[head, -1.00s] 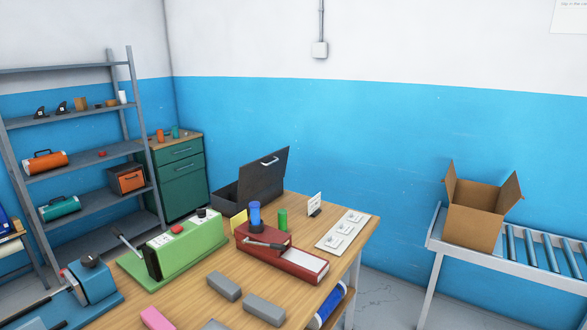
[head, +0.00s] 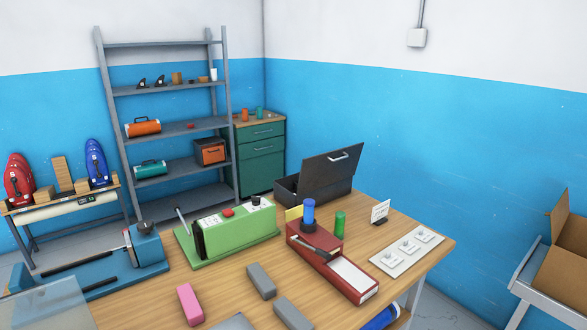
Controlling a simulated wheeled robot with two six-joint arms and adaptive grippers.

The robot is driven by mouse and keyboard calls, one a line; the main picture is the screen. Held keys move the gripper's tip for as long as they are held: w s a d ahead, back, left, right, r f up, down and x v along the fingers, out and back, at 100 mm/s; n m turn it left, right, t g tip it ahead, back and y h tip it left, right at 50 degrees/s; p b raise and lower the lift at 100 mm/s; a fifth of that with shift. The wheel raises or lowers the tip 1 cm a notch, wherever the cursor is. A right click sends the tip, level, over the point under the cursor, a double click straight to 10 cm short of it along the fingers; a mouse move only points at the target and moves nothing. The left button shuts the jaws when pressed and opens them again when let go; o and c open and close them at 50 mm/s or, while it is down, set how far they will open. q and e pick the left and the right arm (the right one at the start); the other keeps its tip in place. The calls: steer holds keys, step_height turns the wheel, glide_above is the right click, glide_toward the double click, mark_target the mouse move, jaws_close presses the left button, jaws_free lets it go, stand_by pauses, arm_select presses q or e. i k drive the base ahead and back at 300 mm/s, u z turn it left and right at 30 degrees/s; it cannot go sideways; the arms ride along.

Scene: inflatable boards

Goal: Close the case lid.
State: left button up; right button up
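A dark grey case (head: 288,191) stands at the far edge of the wooden table in the head view. Its lid (head: 331,172) is open, raised and tilted back, with a pale handle (head: 339,156) on it. The case's inside is mostly hidden by its front wall and by the tools in front. Neither of my grippers is in view.
A green machine (head: 230,232), a red device (head: 330,262) with a blue cylinder and a blue clamp tool (head: 120,262) stand on the table (head: 205,290). Grey and pink blocks lie near the front. Shelves (head: 165,125) and a green cabinet (head: 262,155) stand behind. An open carton (head: 565,250) is at right.

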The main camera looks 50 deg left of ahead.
mark_target(318, 171)
steer(key=z, duration=0.15)
steer(key=i, duration=2.25)
steer(key=u, duration=3.2)
